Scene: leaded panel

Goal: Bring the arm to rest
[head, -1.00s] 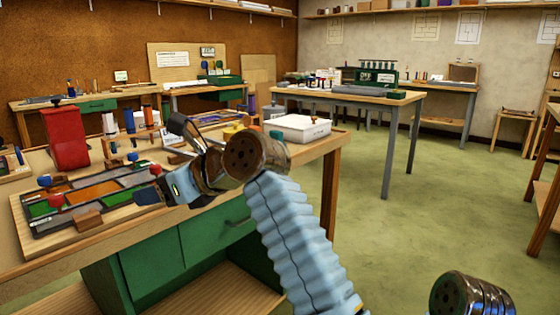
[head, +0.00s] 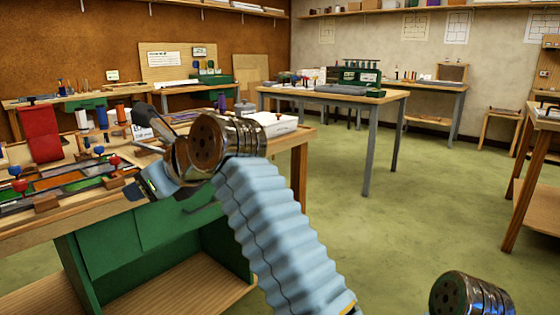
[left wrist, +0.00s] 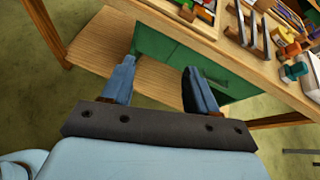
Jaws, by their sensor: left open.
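My left gripper (head: 138,190) is open and empty, in front of the workbench's near edge. In the left wrist view its two fingers (left wrist: 160,78) stand well apart with nothing between them. Beyond them are the bench's green cabinet front and low wooden shelf. The leaded panel (head: 68,182), with orange, green and grey panes, lies on its board on the bench, left of the gripper and apart from it as far as I can tell. My right gripper is out of view.
The workbench (head: 301,141) fills the left, with a red container (head: 39,134), spools (head: 102,117) and a white box (head: 270,124) on it. A grey-legged table (head: 373,99) stands behind. The green floor (head: 400,230) is clear in the middle. Another bench (head: 518,205) is at right.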

